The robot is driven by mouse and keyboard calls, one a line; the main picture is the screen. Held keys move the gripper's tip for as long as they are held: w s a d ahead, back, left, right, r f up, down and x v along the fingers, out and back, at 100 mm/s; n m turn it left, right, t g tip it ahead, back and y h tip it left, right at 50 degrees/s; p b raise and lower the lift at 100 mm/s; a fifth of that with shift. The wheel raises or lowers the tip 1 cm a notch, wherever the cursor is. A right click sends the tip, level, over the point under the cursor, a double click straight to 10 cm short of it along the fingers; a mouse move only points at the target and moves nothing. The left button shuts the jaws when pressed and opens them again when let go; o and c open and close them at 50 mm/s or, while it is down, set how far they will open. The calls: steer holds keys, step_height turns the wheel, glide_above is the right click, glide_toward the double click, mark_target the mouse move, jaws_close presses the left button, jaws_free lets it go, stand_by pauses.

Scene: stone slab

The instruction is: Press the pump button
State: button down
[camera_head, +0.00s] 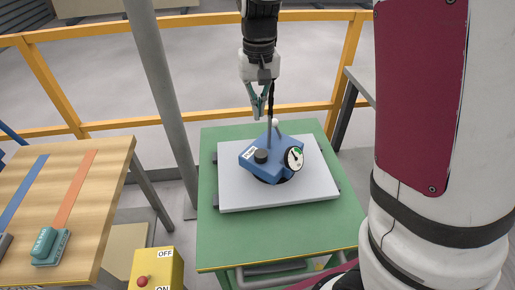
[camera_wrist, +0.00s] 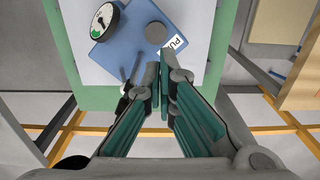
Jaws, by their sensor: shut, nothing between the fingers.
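The blue pump unit (camera_head: 275,160) sits on a pale stone slab (camera_head: 240,195) on the green table (camera_head: 210,235). On its top are a round black button (camera_head: 261,156), a white dial gauge (camera_head: 294,158) and a short upright lever with a pale tip (camera_head: 275,122). In the wrist view the dark button (camera_wrist: 155,33) lies just beyond my fingertips, beside a partly hidden white label (camera_wrist: 174,43). My gripper (camera_head: 258,115) points down, shut and empty, above the back of the unit. It is apart from the button; its green fingers also show in the wrist view (camera_wrist: 164,65).
A wooden table (camera_head: 85,190) at left holds a teal block (camera_head: 49,247) and blue and orange strips. A yellow OFF/ON box (camera_head: 157,270) with a red button stands at front left. A grey post (camera_head: 160,90) and yellow railing (camera_head: 200,20) are behind. My own column fills the right.

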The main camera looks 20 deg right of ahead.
mark_target(259, 153)
steer(key=shift+s+d+r+b, duration=0.1)
steer(key=shift+s+r+b, duration=0.05)
steer(key=shift+r+b, duration=0.35)
step_height(259, 153, down, 14)
steer(key=shift+b, duration=0.35)
steer(key=shift+f, duration=0.1)
stand_by(0.4)
